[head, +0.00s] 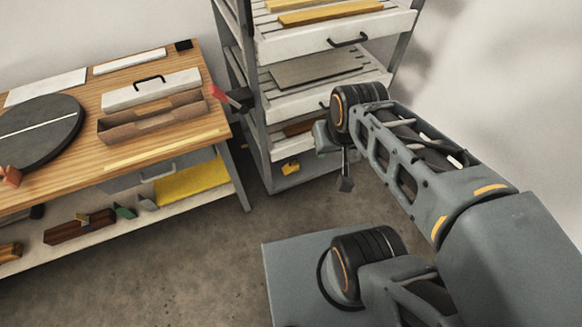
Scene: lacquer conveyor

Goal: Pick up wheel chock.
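A small yellow block (290,167) with an uneven top sits low in the shelf rack. It may be the wheel chock, but it is too small to be sure. Wedge-like pieces, one green (124,211) and one grey (146,203), lie on the workbench's lower shelf and could also be chocks. My gripper (345,184) hangs down in front of the rack, to the right of the yellow block and apart from it in the picture. Its fingers are small and seen edge-on, partly behind my wrist. I see nothing held, but cannot tell how far the fingers are apart.
The wooden workbench (165,155) stands at left with a dark round disc (38,130), an open wooden toolbox (152,117) and a red-handled clamp (232,97). The rack (330,45) has drawers with handles. Concrete floor (200,265) between is clear.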

